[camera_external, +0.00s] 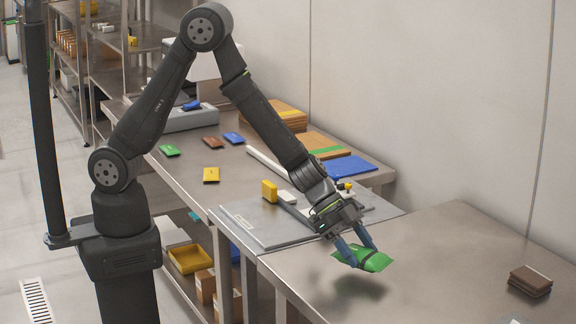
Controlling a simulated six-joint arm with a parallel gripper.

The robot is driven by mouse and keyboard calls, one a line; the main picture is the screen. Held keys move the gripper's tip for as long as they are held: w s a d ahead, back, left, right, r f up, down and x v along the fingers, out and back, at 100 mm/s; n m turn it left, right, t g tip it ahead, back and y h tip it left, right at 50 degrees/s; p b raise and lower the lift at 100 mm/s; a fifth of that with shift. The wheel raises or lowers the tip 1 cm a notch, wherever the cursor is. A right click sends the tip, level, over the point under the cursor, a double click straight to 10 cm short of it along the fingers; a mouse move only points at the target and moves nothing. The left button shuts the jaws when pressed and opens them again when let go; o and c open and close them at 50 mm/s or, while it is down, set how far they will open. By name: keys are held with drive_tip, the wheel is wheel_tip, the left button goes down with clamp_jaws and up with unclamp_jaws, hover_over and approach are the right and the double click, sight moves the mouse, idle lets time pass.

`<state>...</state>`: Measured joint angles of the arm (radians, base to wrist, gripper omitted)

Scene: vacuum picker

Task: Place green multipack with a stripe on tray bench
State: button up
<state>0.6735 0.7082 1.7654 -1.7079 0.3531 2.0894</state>
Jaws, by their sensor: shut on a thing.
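My gripper (361,258) is at the centre right of the external view, pointing down. It is shut on the green multipack (379,262), which has a dark stripe. The pack is held tilted above the bare steel bench (440,285), with a shadow on the steel below and left of it. The fingers hide part of the pack. I cannot tell which surface is the tray bench.
A brown stack (530,281) lies at the bench's right. Behind my gripper, a grey plate (250,225) holds a yellow block (269,191). Small packs, including a yellow one (211,174), lie on the back table. The bench middle is clear.

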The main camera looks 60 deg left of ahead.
drive_tip(key=s+d+r, duration=0.3)
drive_tip(key=s+r, duration=0.5)
drive_tip(key=s, duration=0.3)
drive_tip(key=shift+r, duration=0.15)
drive_tip(key=w+a+n+t+y, duration=0.1)
drive_tip(key=w+a+n+t, duration=0.15)
drive_tip(key=w+a, duration=0.7)
drive_tip(key=w+a+n+t+y, duration=0.1)
drive_tip(key=w+a+n+y, duration=0.15)
drive_tip(key=w+a, duration=0.7)
drive_tip(key=w+a+n+t+y, duration=0.1)
drive_tip(key=w+a+n, duration=0.25)
drive_tip(key=a, duration=1.15)
drive_tip(key=w+a+n+y, duration=0.2)
drive_tip(key=w+a+n, duration=0.1)
drive_tip(key=a, duration=2.2)
drive_tip(key=s+a+f+n+y, duration=0.15)
drive_tip(key=s+a, duration=0.25)
drive_tip(key=a, duration=0.6)
drive_tip(key=s+a+f+t, duration=0.15)
drive_tip(key=s+a, duration=0.25)
drive_tip(key=a, duration=0.7)
drive_tip(key=s+a+f+n, duration=0.1)
drive_tip(key=s+a+f, duration=0.25)
drive_tip(key=a, duration=0.65)
drive_tip(key=shift+s+f, duration=0.15)
drive_tip(key=shift+f, duration=2.5)
